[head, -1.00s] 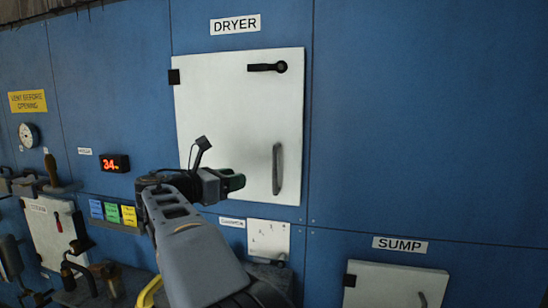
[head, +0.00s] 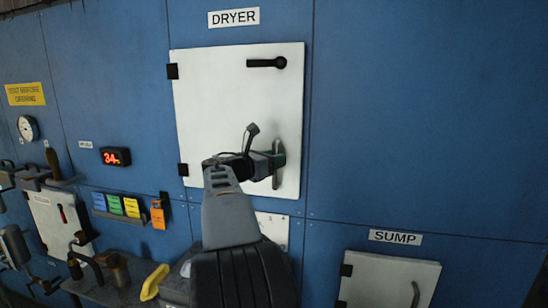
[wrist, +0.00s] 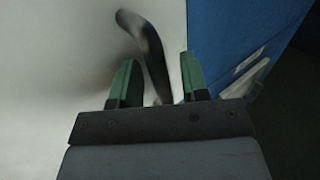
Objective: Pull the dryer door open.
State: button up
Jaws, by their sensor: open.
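The white dryer door (head: 215,100) sits in the blue panel under a DRYER label, and looks shut, with hinges on its left edge. Its grey vertical handle (head: 277,180) is at the lower right of the door. A black latch lever (head: 265,63) lies level near the top right. My gripper (head: 279,158) is at the handle and hides part of it. In the wrist view, the handle (wrist: 150,50) runs down between the two green fingers of my open gripper (wrist: 160,80), and I cannot tell whether either finger touches it.
A SUMP hatch (head: 388,280) is at the lower right. A bench with valves and a yellow handle (head: 154,282) is below left. Colored tags (head: 131,207) and a red display (head: 116,156) are on the panel. The blue panel right of the door is bare.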

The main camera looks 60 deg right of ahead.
jog(key=shift+d, duration=0.15)
grip_shut()
dwell(0.4)
